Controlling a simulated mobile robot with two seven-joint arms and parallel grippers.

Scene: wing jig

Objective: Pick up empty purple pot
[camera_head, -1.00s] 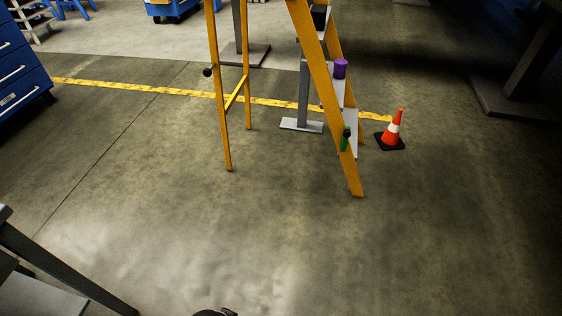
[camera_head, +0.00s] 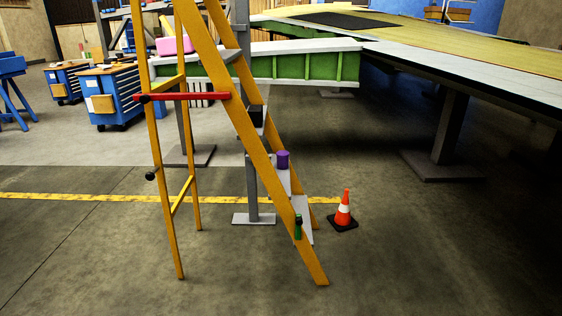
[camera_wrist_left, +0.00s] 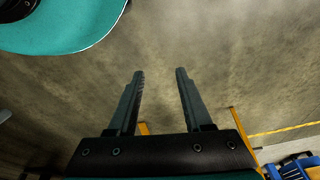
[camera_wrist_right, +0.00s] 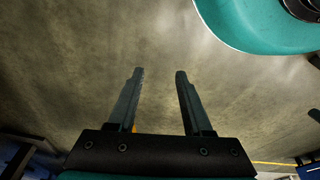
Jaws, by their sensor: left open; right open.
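The purple pot (camera_head: 283,160) stands upright on a step of the yellow stepladder (camera_head: 255,150) in the head view. Whether it is empty cannot be seen from here. Neither gripper shows in the head view. My left gripper (camera_wrist_left: 160,72) is open and empty in the left wrist view, with bare floor beyond its fingers. My right gripper (camera_wrist_right: 159,72) is open and empty in the right wrist view, also over bare floor. The pot is in neither wrist view, and both grippers are away from it.
A green item (camera_head: 298,227) is at the ladder's lower step. A dark item (camera_head: 256,116) sits on a higher step. A red bar (camera_head: 188,97) crosses the ladder's left side. An orange cone (camera_head: 344,209) stands to the right. The wing jig (camera_head: 310,67) is behind. The foreground floor is clear.

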